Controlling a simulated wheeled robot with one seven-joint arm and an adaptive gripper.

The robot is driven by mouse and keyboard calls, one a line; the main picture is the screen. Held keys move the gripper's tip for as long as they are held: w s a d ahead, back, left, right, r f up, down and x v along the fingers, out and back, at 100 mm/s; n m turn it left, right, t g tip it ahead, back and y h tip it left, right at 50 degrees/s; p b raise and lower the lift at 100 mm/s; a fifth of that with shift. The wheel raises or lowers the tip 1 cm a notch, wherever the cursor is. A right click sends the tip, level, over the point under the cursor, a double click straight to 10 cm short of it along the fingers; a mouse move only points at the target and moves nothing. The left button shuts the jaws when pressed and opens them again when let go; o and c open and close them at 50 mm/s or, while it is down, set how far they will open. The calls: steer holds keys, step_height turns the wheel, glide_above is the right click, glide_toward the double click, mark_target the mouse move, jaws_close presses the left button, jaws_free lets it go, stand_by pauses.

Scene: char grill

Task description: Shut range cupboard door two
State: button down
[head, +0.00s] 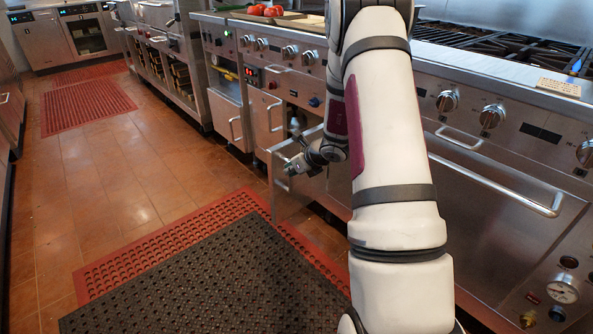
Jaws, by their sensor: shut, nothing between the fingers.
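A stainless range cupboard door (289,203) stands ajar, swung out from the range front, low at the middle of the head view. My arm hides part of it and its hinge side. I cannot tell for sure that it is door two. My gripper (288,168) is shut and empty, beside the upper part of this door. I cannot tell whether it touches the door. Two other cupboard doors with upright bar handles, a left one (224,117) and a right one (261,121), are further left along the range.
An oven door with a long bar handle (497,188) is to the right of my arm. A black mat (205,285) over a red mat (200,228) covers the floor in front. Tiled floor (150,165) is clear to the left. Control knobs (491,116) project from the range front.

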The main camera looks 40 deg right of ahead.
mark_target(273, 169)
steer(key=shift+w+a+f+b, duration=0.1)
steer(key=shift+w+f, duration=0.15)
steer(key=shift+w, duration=0.65)
steer(key=shift+w+a+f+b, duration=0.1)
steer(key=shift+w+f+b, duration=0.1)
steer(key=shift+w, duration=0.7)
steer(key=shift+w+f+b, duration=0.1)
steer(key=shift+w+f, duration=0.15)
steer(key=shift+w, duration=0.65)
steer(key=shift+w, duration=0.1)
